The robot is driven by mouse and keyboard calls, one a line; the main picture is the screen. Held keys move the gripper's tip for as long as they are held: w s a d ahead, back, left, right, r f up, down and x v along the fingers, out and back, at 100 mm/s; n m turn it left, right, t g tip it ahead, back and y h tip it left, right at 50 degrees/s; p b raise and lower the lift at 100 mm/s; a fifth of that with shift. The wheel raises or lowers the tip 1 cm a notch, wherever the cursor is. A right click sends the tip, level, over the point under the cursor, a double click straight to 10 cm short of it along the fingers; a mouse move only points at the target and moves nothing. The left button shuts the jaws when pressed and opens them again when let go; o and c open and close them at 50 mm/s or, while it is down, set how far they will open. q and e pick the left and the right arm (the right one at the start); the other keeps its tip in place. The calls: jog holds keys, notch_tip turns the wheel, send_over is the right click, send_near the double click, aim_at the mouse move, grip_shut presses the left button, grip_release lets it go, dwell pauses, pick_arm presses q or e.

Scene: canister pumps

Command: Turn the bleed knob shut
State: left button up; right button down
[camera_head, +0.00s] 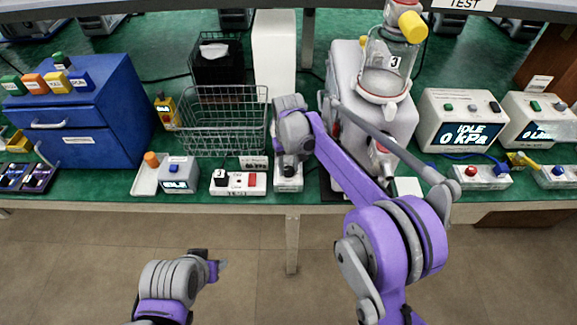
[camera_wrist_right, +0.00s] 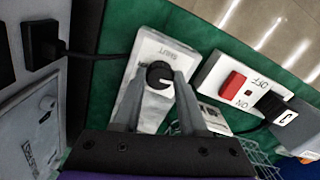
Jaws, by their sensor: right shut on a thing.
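The bleed knob (camera_wrist_right: 160,74) is round and black with a white pointer mark, on a pale box (camera_wrist_right: 150,52) with a "SHUT" label above the knob in the right wrist view. The pointer mark lies toward the lower right there, away from the label. My right gripper (camera_wrist_right: 161,78) is shut on the knob, one finger at each side. In the head view the same box (camera_head: 289,184) stands at the bench's front edge, and my right wrist hides the knob. My left gripper (camera_head: 221,265) hangs low in front of the bench, away from everything; its finger gap is unclear.
A power strip (camera_head: 238,184) with a red switch lies just left of the box. A wire basket (camera_head: 224,120) stands behind it. The canister pump (camera_head: 384,120) and its glass jar (camera_head: 388,62) stand to the right, close to my right arm. Gauge boxes (camera_head: 461,122) are farther right.

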jog(key=n, duration=0.8)
jog(key=shift+b, duration=0.35)
jog(key=n, duration=0.4)
jog(key=shift+w+n, duration=0.1)
jog(key=shift+n, duration=2)
jog(key=shift+c, duration=2.2)
grip_release()
jog(key=shift+r, duration=0.1)
